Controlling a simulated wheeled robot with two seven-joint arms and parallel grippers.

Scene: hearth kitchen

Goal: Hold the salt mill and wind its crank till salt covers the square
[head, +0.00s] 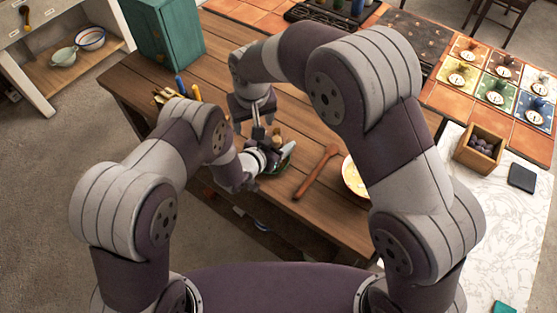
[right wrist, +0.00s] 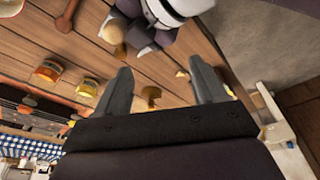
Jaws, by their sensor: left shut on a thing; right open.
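My left gripper (head: 270,163) is low over the wooden table. It is shut on a small wooden thing, apparently the salt mill (head: 277,140), which is mostly hidden by the arms. In the right wrist view, the left gripper (right wrist: 155,35) shows at the top beside a round, pale wooden part (right wrist: 112,32). My right gripper (right wrist: 160,88) is open, and its fingers are apart. A small brown knob (right wrist: 150,95) shows between them, but I cannot tell whether it belongs to the crank. I cannot make out the crank, the square or any salt.
A dark green thing (head: 287,154) is close beside the left gripper. A teal cabinet (head: 165,35) stands at the back left. Two small jars (right wrist: 47,70) show in the right wrist view.

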